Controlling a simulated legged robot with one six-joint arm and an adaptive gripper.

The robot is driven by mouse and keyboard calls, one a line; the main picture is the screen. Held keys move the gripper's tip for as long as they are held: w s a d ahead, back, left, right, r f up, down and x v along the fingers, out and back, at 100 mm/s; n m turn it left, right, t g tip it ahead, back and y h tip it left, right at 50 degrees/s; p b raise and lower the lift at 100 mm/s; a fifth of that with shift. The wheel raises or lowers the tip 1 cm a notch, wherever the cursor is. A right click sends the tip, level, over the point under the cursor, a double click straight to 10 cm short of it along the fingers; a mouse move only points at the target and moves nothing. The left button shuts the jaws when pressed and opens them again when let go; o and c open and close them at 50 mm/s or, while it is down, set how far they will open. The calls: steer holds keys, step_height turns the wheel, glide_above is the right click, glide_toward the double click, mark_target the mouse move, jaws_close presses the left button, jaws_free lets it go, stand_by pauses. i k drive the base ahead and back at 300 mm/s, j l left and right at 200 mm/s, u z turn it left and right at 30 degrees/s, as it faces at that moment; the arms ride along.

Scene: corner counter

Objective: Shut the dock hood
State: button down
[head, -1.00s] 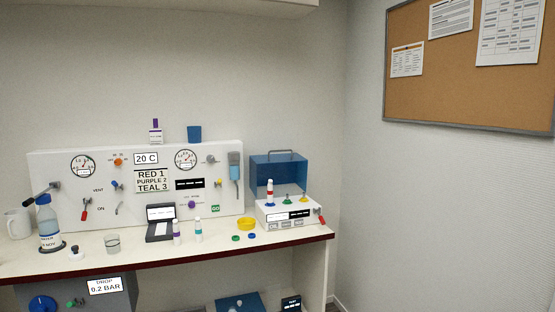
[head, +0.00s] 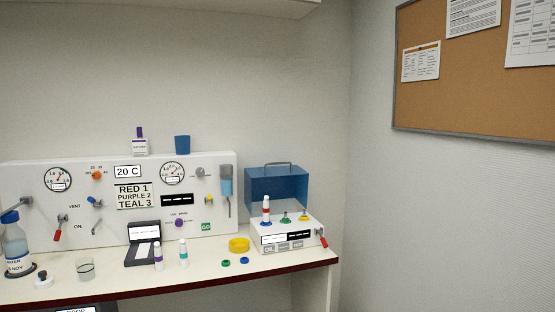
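The dock (head: 284,239) is a white box with a sloped front at the right end of the counter. Its hood (head: 277,187) is translucent blue with a handle (head: 277,166) on top. The hood stands raised behind the dock's top, so it is open. A white vial with red bands (head: 266,209) stands at the dock's left position. A green piece (head: 286,218) and a yellow-and-blue piece (head: 304,216) sit beside it. A red lever (head: 321,237) is on the dock's right side. My gripper is not in view.
A white panel (head: 103,227) with gauges and switches stands along the wall. A yellow ring (head: 239,244), small green and blue caps, two vials, a dark case (head: 143,236) and a glass beaker (head: 86,269) are on the counter (head: 205,276). The counter ends just right of the dock.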

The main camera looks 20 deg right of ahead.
mark_target(279, 183)
steer(key=i+l+u, duration=0.15)
steer(key=i+l, duration=1.2)
